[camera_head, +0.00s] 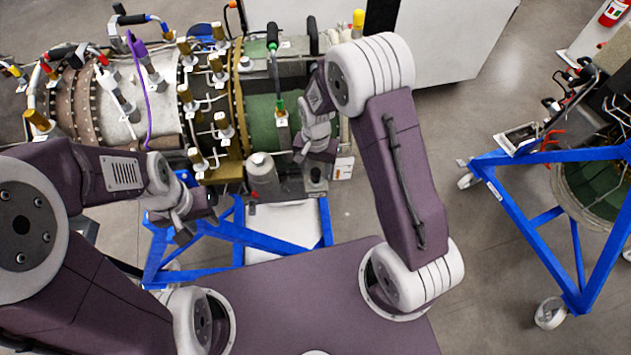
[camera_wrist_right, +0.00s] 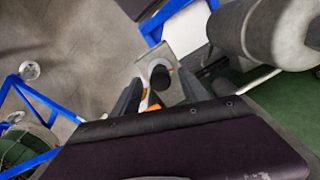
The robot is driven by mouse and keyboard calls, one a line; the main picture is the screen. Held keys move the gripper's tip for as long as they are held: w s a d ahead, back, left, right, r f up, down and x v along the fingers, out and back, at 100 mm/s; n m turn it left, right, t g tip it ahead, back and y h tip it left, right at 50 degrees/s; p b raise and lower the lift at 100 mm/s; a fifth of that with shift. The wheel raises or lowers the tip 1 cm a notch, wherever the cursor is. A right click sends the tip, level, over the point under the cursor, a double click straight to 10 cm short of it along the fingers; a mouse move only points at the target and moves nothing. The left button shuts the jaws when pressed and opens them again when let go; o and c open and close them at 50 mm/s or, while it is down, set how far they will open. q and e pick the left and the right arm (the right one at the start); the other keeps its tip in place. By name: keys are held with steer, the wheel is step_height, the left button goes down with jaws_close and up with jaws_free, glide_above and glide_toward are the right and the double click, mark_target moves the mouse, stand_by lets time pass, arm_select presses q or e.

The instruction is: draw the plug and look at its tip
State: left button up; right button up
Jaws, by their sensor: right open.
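A dark round plug-like part (camera_wrist_right: 160,77) sits on a grey bracket (camera_wrist_right: 178,52) in the right wrist view. I cannot tell for certain that it is the plug; its tip is not visible. My right gripper (camera_wrist_right: 158,88) is open, with one finger to each side of this part in the picture; contact is not clear. In the head view my right gripper (camera_head: 316,150) is at the right end of the turbine (camera_head: 215,100). My left gripper (camera_head: 184,222) hangs in front of the turbine, over the blue stand (camera_head: 270,235), and its jaws are too unclear to read.
A grey cylinder (camera_head: 263,175) stands just left of my right gripper; a large one (camera_wrist_right: 275,30) is close in the wrist view. Pipes and fittings crowd the turbine. A second blue stand (camera_head: 545,215) is at the right, with clear floor between.

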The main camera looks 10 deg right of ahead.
steer(key=shift+f, duration=0.8)
steer(key=shift+r, duration=0.15)
jaws_close()
stand_by(1.2)
